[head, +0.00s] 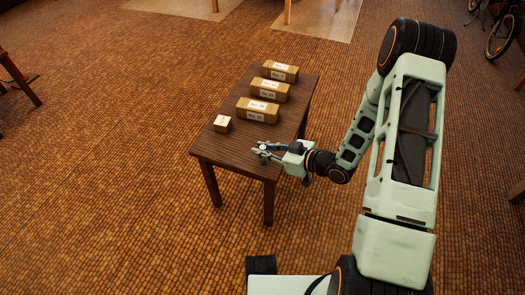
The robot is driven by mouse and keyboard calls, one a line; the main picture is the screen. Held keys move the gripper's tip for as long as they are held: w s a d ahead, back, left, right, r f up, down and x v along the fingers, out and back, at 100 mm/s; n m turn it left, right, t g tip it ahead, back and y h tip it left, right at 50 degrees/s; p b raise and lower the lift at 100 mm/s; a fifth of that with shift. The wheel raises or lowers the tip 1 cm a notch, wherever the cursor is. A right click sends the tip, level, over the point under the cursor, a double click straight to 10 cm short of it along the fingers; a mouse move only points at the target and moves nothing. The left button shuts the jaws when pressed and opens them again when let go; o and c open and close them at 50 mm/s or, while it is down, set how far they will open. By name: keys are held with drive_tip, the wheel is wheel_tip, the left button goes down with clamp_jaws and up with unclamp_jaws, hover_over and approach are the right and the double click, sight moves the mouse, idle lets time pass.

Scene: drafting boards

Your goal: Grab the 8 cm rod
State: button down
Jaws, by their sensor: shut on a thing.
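My gripper (264,153) is low over the near right part of the dark wooden table (228,150). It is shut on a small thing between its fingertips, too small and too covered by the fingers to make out. I cannot tell whether this is the 8 cm rod. No other loose rod can be made out on the table. Whether the held thing touches the table top is unclear.
Three brown blocks with white labels, near (257,110), middle (270,90) and far (280,71), lie in a row beyond my gripper. A small labelled block (222,124) sits to the left. The label text is not readable. The table's near left corner is bare.

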wheel_tip(320, 180, up, 3)
drive_tip(key=shift+s+r+p, duration=0.1)
drive_tip(key=shift+s+p, duration=0.05)
drive_tip(key=shift+p, duration=0.35)
drive_tip(key=s+d+r+p, duration=0.4)
drive_tip(key=s+r, duration=0.5)
drive_tip(key=s, duration=0.4)
drive_tip(key=shift+d, duration=0.3)
